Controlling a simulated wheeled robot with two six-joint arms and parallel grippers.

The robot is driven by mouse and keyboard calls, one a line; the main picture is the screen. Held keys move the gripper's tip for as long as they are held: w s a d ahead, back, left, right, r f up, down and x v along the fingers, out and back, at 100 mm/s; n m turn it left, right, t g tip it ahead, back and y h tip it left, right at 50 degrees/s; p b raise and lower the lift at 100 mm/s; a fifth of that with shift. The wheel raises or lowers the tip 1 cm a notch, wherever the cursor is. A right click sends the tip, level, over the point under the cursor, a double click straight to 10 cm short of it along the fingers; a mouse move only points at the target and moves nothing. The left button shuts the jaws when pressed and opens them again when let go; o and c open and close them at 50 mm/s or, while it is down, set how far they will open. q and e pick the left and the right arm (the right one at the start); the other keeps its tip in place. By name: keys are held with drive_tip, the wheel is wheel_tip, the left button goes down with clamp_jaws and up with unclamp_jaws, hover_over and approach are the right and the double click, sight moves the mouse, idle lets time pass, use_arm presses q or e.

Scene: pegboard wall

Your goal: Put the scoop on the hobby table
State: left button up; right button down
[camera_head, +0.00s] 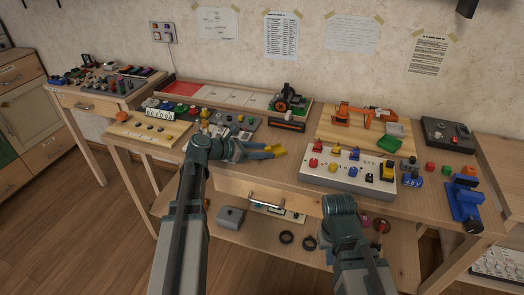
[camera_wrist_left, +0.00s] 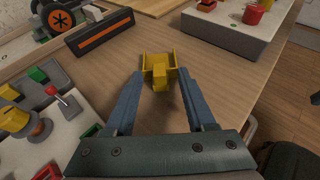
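The scoop (camera_wrist_left: 158,70) is a small yellow piece with upright side plates and a narrower block facing my left gripper. In the head view the scoop (camera_head: 280,150) is near the front edge of the middle table, beside the white button box. My left gripper (camera_head: 260,151) is at the scoop. In the left wrist view its blue fingers (camera_wrist_left: 160,78) are apart, with the narrow block between them and gaps beside it. The side plates are close to the fingertips; contact is unclear. My right arm (camera_head: 345,225) reaches in below, its fingers hidden.
The white button box (camera_head: 345,172) stands right of the scoop. A dark panel (camera_head: 287,126) and a toy vehicle (camera_head: 290,102) are behind it. A grey panel with knobs (camera_head: 238,130) is to the left. Another table (camera_head: 95,98) at far left holds several small parts.

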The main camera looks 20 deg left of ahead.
use_arm(q)
drive_tip(key=shift+r, duration=0.25)
drive_tip(key=p+v, duration=0.4)
drive_tip(key=v, duration=0.7)
drive_tip(key=shift+s+a+r+p, duration=0.15)
drive_tip(key=shift+s+a+p, duration=0.1)
drive_tip(key=shift+p, duration=0.15)
drive_tip(key=shift+s, duration=0.1)
drive_tip(key=shift+a, duration=0.1)
